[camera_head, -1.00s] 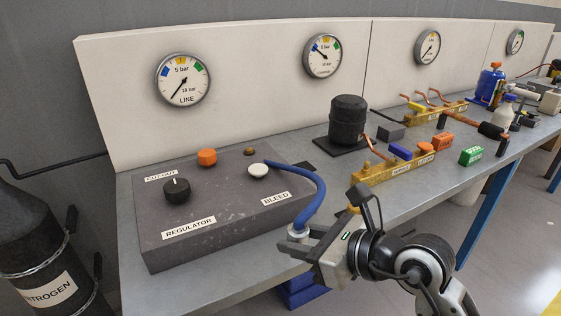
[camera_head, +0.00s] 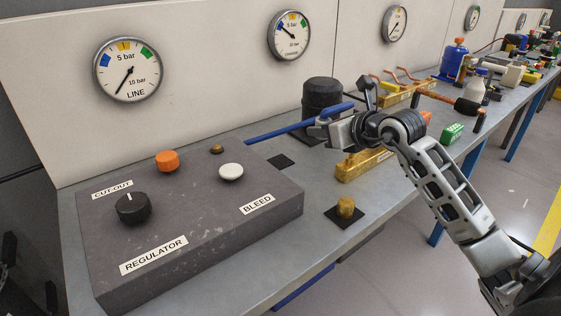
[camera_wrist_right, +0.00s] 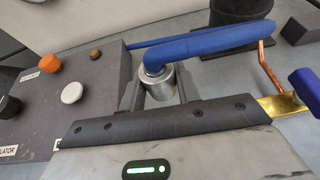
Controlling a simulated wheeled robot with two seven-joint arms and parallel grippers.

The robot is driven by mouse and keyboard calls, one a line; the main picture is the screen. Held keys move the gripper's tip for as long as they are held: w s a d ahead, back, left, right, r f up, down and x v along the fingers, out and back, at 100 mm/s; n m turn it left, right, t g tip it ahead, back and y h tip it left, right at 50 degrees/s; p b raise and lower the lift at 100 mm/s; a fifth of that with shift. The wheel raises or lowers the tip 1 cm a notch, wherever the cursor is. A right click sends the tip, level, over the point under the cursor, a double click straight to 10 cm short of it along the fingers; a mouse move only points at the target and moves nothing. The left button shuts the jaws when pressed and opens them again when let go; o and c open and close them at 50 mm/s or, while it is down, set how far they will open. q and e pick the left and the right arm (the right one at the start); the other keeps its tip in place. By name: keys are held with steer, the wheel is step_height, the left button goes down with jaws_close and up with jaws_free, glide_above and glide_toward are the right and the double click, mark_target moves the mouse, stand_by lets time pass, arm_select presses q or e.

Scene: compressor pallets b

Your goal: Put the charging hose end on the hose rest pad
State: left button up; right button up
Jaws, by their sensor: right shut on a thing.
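A bare black square pad (camera_head: 281,161) lies flat on the bench just right of the box, below and left of the gripper. Another black pad (camera_head: 333,218) nearer the front edge carries a brass fitting (camera_head: 345,207). Which is the hose rest pad, I cannot tell. My left gripper is out of view.
The dark control box (camera_head: 200,215) with knobs stands at left. A black compressor (camera_head: 322,94) stands behind the gripper. A brass manifold (camera_head: 362,162) lies below my right arm. Bench top between the box and the front pad is clear.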

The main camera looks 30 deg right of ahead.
steer(key=a+p+x, duration=0.1)
steer(key=a+x, duration=0.1)
steer(key=x, duration=0.7)
glide_above(281, 162)
step_height(281, 162, down, 6)
steer(key=shift+s+r, duration=0.15)
steer(key=shift+r, duration=0.1)
steer(key=f, duration=0.3)
steer(key=shift+w+f, duration=0.25)
steer(key=shift+f, duration=0.05)
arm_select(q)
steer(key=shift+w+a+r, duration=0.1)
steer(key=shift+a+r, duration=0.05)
